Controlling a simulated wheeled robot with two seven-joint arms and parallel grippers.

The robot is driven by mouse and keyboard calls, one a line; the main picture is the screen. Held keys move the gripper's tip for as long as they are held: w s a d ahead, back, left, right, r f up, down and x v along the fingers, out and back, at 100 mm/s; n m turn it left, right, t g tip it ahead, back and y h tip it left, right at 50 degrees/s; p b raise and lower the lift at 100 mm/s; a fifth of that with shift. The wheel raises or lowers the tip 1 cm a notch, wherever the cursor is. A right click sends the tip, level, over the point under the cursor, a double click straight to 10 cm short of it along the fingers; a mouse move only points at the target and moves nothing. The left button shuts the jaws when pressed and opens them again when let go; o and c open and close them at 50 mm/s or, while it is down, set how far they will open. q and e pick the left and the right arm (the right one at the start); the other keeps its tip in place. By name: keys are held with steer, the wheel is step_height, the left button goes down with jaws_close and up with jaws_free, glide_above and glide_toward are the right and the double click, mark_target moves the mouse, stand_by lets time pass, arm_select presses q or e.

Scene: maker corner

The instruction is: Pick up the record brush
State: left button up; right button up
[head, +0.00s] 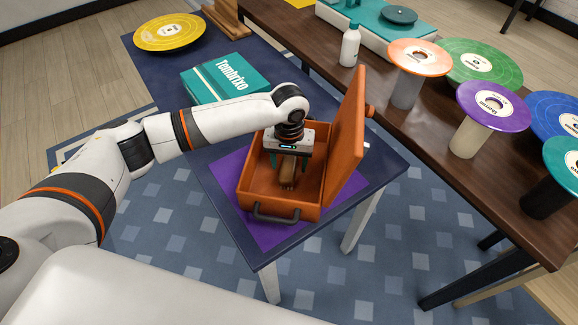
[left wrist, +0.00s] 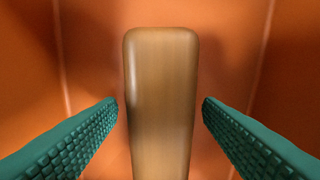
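The record brush (head: 288,172), a light brown wooden block, lies inside the open orange case (head: 262,184). In the left wrist view the brush (left wrist: 161,85) fills the middle, lengthwise, against the orange case floor (left wrist: 90,60). My left gripper (head: 287,165) is down in the case over the brush. In the left wrist view its two teal ridged fingers (left wrist: 160,105) are open on either side of the brush, with a narrow gap at each side. The lower end of the brush is cut off in that view. My right gripper is not in view.
The case's raised lid (head: 347,140) stands close to the right of my left gripper. The case rests on a purple mat (head: 229,167) on a small dark table. A teal box (head: 222,78) lies behind it. A brown table with records on stands (head: 493,105) is at right.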

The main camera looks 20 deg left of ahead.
mark_target(289, 161)
arm_select(q)
steer(key=c, duration=1)
steer(key=shift+r, duration=0.1)
step_height(289, 161, up, 10)
steer(key=shift+f+p, duration=0.1)
steer(key=shift+p, duration=0.4)
